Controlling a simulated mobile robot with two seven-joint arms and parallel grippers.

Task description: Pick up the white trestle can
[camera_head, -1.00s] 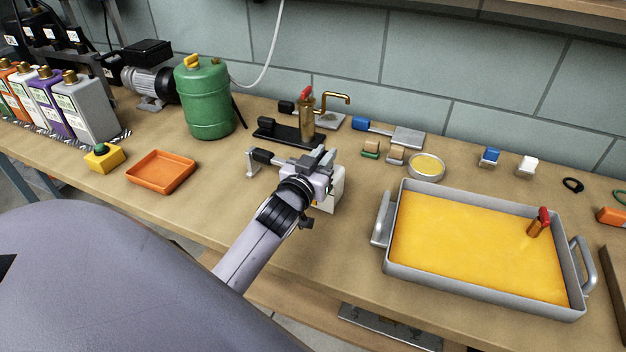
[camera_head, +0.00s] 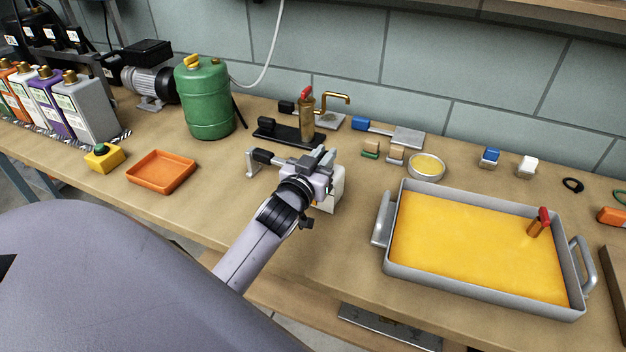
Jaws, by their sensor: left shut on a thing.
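The white trestle can (camera_head: 331,199) stands near the middle of the bench, mostly hidden behind my left gripper. Only part of its pale side shows below and to the right of the gripper. My left gripper (camera_head: 323,166) is at the top of this can and shut on it. The fingertips are partly hidden, and I cannot tell whether the can is clear of the bench. A grey bracket with a black block (camera_head: 262,157) is just left of the gripper. My right gripper is not in view.
An orange tray (camera_head: 161,172) and a green tank (camera_head: 207,98) are to the left. Several strapped cans (camera_head: 89,108) stand at the far left. A brass tap (camera_head: 307,118) is behind the gripper. A grey pan of yellow liquid (camera_head: 470,293) fills the right front.

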